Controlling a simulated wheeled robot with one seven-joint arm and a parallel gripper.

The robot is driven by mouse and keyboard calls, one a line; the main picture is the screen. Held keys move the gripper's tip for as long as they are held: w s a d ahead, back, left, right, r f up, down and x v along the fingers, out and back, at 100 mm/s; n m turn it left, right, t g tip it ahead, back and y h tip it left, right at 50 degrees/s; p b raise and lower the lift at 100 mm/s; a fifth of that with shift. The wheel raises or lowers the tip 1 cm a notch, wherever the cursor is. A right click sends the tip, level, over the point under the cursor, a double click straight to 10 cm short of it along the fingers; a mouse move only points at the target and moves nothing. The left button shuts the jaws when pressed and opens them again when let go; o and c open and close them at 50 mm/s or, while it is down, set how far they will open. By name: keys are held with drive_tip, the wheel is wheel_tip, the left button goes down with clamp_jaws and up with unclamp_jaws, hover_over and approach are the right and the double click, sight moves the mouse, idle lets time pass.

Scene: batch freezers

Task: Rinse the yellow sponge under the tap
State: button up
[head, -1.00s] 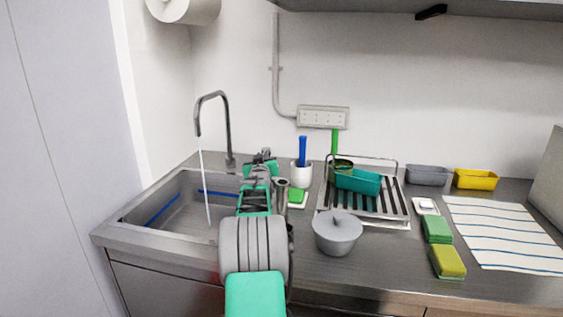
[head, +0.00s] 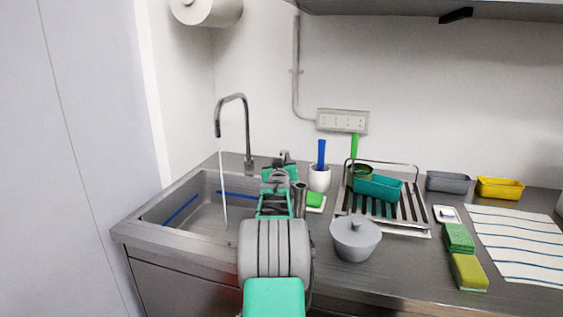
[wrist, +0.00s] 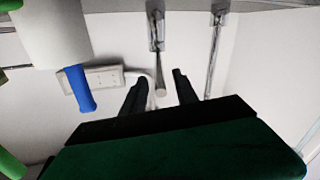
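The yellow sponge (head: 468,272), with a green layer on its underside, lies on the counter at the front right in the head view. The tap (head: 236,120) arches over the left side of the sink (head: 165,232), and a thin stream of water (head: 223,185) falls from it into the basin. My gripper (head: 284,158) is over the right part of the sink area, right of the tap and far left of the sponge. In the wrist view my gripper's two dark fingers (wrist: 159,76) stand apart, with nothing visible held between them.
A green sponge (head: 458,238) lies just behind the yellow one. A grey lidded pot (head: 356,240) stands between my arm and the sponges. Behind it are a dish rack (head: 412,215) and a white cup (head: 319,178) with a blue-handled tool. A striped towel (head: 515,245) lies at right.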

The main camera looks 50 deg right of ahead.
drive_tip(key=v, duration=0.6)
drive_tip(key=shift+s+a+b, duration=0.15)
drive_tip(key=shift+a+b, duration=0.15)
drive_tip(key=shift+a, duration=0.05)
